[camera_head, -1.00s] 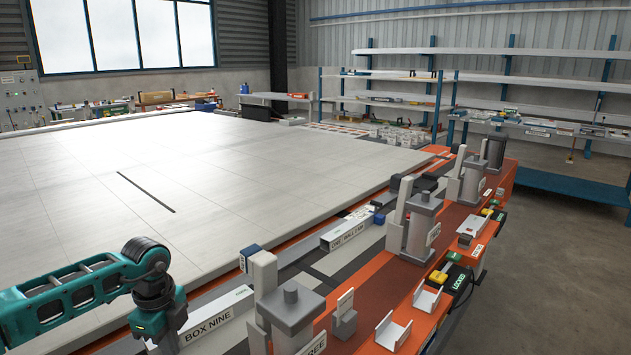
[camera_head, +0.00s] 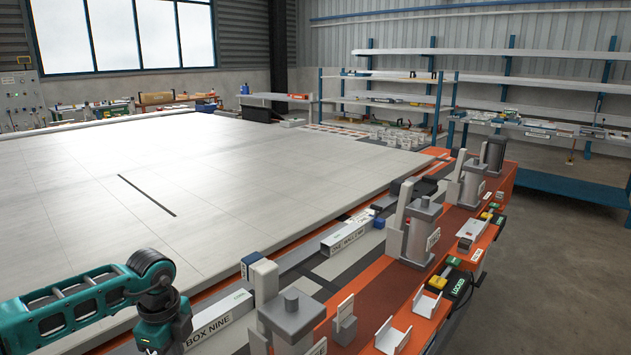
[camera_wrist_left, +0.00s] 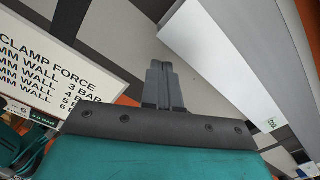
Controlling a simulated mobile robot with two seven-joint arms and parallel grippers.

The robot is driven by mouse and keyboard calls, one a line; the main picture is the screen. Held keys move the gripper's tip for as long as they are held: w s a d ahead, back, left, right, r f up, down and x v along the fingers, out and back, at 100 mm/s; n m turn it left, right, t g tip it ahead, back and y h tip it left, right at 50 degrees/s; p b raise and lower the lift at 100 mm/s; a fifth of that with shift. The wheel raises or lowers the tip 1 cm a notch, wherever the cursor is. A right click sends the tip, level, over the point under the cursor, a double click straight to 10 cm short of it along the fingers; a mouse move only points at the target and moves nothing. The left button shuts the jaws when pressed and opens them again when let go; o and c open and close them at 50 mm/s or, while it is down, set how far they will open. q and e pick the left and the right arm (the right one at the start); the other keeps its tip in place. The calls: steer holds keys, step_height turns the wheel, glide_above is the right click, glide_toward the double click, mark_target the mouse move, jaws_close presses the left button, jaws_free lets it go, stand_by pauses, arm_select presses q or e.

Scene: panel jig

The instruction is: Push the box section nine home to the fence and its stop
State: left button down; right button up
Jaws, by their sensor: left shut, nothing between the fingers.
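The box section nine (camera_head: 222,318), a long pale bar lettered BOX NINE, lies along the near edge of the large panel at lower left. My left wrist covers its near part in the head view. In the left wrist view a pale bar (camera_wrist_left: 240,65), apparently box nine, runs from top centre to lower right. My left gripper (camera_wrist_left: 161,66) is shut and empty, its tips close to the bar's end; I cannot tell whether they touch. In the head view the fingertips are hidden. A grey post with a blue-capped block (camera_head: 250,262) stands by the bar's far end.
A grey clamp (camera_head: 291,312) stands right of box nine. Another bar (camera_head: 346,238) lies farther along the orange rail. Small brackets (camera_head: 393,337) and a LOCKED unit (camera_head: 459,284) sit at right. A CLAMP FORCE sign (camera_wrist_left: 50,75) is left of my gripper.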

arm_select(q)
step_height(320, 180, up, 8)
steer(key=p, duration=0.5)
stand_by(0.5)
steer(key=shift+f, duration=0.1)
